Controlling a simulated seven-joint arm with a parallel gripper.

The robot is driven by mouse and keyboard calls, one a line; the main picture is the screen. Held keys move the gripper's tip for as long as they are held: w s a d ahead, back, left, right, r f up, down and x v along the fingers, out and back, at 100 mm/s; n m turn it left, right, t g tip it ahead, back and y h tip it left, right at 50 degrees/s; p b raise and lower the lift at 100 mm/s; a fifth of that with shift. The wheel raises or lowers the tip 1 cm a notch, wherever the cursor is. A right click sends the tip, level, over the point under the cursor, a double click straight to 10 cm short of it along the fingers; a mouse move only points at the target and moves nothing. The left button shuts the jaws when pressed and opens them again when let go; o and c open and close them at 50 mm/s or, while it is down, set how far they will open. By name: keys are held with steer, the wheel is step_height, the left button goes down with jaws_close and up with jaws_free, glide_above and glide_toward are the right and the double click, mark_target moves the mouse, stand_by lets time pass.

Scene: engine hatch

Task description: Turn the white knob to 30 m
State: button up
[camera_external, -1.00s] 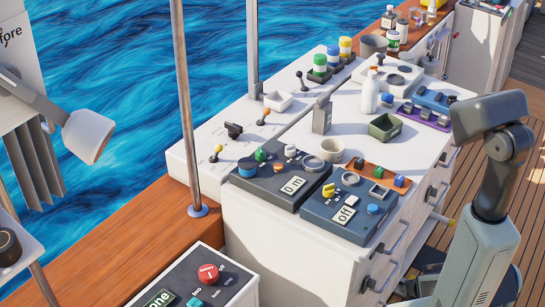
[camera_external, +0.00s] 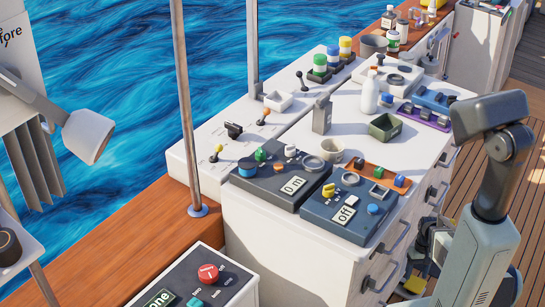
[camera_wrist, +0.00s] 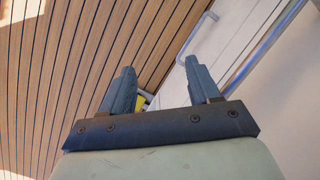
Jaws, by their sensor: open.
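The white knob (camera_external: 290,150) stands on the dark grey panel (camera_external: 262,190) on the white counter. A display (camera_external: 292,186) on this panel reads "0 m". My gripper (camera_wrist: 160,67) is open and empty in the wrist view, with its two fingers apart. It points down past the wooden deck and the white cabinet side, away from the panel. In the external view it is low at the right, beside the cabinet drawers and partly hidden by my arm. The knob does not show in the wrist view.
A blue panel (camera_external: 350,218) with a yellow knob and an "off" display sits right of the grey panel. A beige cup (camera_external: 330,151) stands behind them. A metal pole (camera_external: 186,110) rises at the left. Drawer handles (camera_external: 396,236) stick out from the cabinet.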

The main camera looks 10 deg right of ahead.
steer(key=w+d+r+t, duration=0.3)
steer(key=w+d+r, duration=0.7)
steer(key=w+r, duration=0.25)
steer(key=w+d+r+t, duration=0.1)
steer(key=w+d+r, duration=0.2)
steer(key=d+r, duration=0.3)
steer(key=w+d+r+t+h, duration=0.1)
steer(key=w+d+r, duration=0.3)
steer(key=r, duration=0.4)
steer(key=w+d+r+t, duration=0.2)
steer(key=w+d+r, duration=0.1)
steer(key=d+r, duration=0.3)
steer(key=w+d+r+t+h, duration=0.1)
steer(key=d+r, duration=0.3)
steer(key=r, duration=0.9)
steer(key=d+r+t+h, duration=0.15)
steer(key=d+r, duration=0.25)
steer(key=r, duration=0.9)
steer(key=w+a+r+n+y, duration=0.25)
steer(key=w+a, duration=0.35)
steer(key=a, duration=0.6)
steer(key=n+g+y, duration=0.4)
steer(key=n+g, duration=0.3)
steer(key=n, duration=0.9)
glide_above(292, 145)
steer(key=d, duration=0.5)
step_height(292, 145, down, 4)
steer(key=x, duration=1.3)
steer(key=shift+a, duration=0.1)
